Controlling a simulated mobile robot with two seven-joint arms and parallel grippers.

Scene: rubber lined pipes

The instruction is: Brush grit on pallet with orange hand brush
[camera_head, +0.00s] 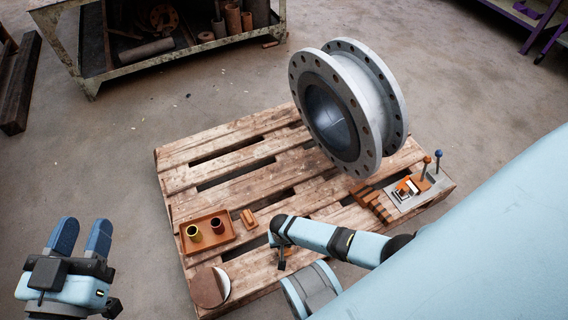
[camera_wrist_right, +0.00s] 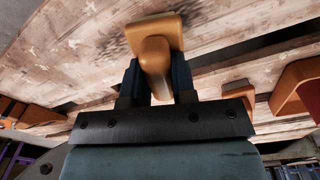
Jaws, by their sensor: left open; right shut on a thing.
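My right gripper (camera_wrist_right: 156,82) is shut on the handle of the orange hand brush (camera_wrist_right: 155,48). The brush is low over or on the pallet boards; whether it touches them I cannot tell. Dark grit (camera_wrist_right: 112,44) shows on the wood left of the brush in the right wrist view. In the head view the right gripper (camera_head: 282,262) points down at the front of the wooden pallet (camera_head: 240,186), and the brush is hidden there. My left gripper (camera_head: 83,230) is open and empty over the floor, left of the pallet.
A large flanged pipe (camera_head: 345,105) stands on the pallet's far right. An orange tray (camera_head: 217,243) with two cups, an orange block (camera_head: 249,218), a round disc (camera_head: 208,288) and a grey plate with tools (camera_head: 418,196) also lie there. A metal workbench (camera_head: 150,62) stands behind.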

